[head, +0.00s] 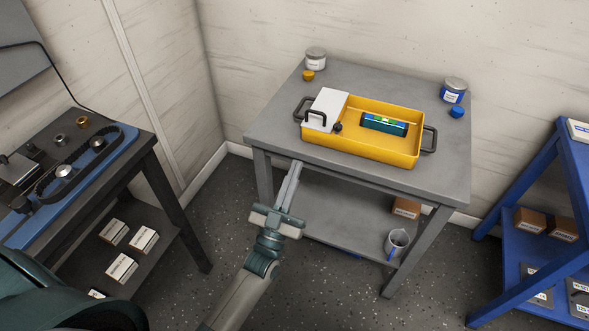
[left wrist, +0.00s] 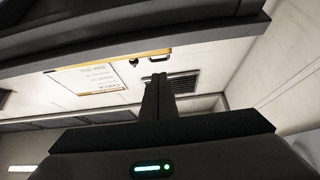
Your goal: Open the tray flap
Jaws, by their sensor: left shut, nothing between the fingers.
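A yellow tray (head: 362,150) sits on a grey table. A dark knob (head: 337,127) is beside the handle. My left gripper (head: 298,164) is shut and empty, its fingers pointing toward the table's front edge, in front of the tray's left end and apart from it in the picture. Its shut fingers (left wrist: 158,78) also show in the left wrist view. My right gripper is not in view.
The grey table (head: 440,183) also holds a white jar (head: 316,58), a blue-labelled jar (head: 453,90) and small yellow and blue caps. A green-blue item (head: 385,125) lies in the tray. A dark bench (head: 142,150) stands left, a blue rack (head: 557,185) right.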

